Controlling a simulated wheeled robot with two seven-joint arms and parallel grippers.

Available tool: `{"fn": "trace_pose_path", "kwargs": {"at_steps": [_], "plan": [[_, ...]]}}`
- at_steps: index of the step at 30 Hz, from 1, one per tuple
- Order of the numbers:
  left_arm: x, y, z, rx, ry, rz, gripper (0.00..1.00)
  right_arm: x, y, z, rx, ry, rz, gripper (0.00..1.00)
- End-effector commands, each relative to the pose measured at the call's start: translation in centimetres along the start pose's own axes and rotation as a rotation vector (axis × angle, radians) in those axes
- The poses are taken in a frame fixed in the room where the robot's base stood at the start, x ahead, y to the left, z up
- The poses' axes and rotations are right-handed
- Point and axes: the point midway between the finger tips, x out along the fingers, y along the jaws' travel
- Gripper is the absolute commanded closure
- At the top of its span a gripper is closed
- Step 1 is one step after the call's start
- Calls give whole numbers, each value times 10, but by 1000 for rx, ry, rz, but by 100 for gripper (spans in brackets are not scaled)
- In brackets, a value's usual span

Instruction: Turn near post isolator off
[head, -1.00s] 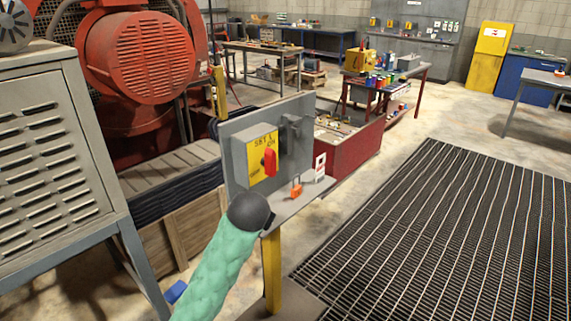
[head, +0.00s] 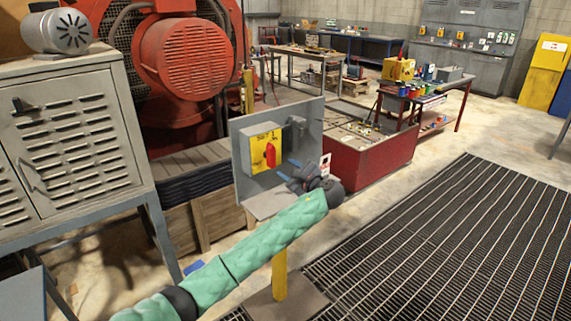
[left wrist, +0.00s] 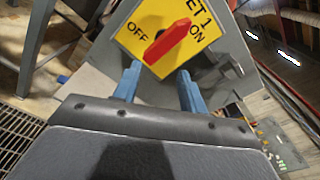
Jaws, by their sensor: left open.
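The near post isolator is a grey box with a yellow face (head: 255,145) and a red handle (head: 270,155), on a grey backplate atop a yellow post. In the head view the handle stands about upright. In the left wrist view the red handle (left wrist: 167,43) slants between the OFF and ON labels on the yellow plate (left wrist: 160,15). My left gripper (head: 293,172) is to the right of the box in the head view, apart from the handle. Its two blue fingers (left wrist: 158,84) are open and empty below the handle in the wrist view. My right gripper is out of view.
A grey shelf (head: 258,206) juts out under the box, with a white-and-red tag (head: 325,164) at its right. A louvred grey cabinet (head: 70,150) is at left. A red bin (head: 370,160) stands behind. Floor grating (head: 430,250) lies open at right.

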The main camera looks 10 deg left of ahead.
Motion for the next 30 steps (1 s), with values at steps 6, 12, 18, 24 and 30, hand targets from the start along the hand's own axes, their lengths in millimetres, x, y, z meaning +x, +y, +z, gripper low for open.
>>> {"fn": "trace_pose_path", "kwargs": {"at_steps": [6, 12, 18, 24, 30], "plan": [[3, -2, 10, 359, -71, -3, 58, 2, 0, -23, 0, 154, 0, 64], [3, -2, 10, 549, -70, 2, 58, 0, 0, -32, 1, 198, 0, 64], [10, -3, 12, 590, -70, 5, 58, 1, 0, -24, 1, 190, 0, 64], [36, -4, 15, 589, -70, 6, 58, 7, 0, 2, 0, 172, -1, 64], [63, -4, 16, 589, -69, 6, 58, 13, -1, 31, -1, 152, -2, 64]]}}
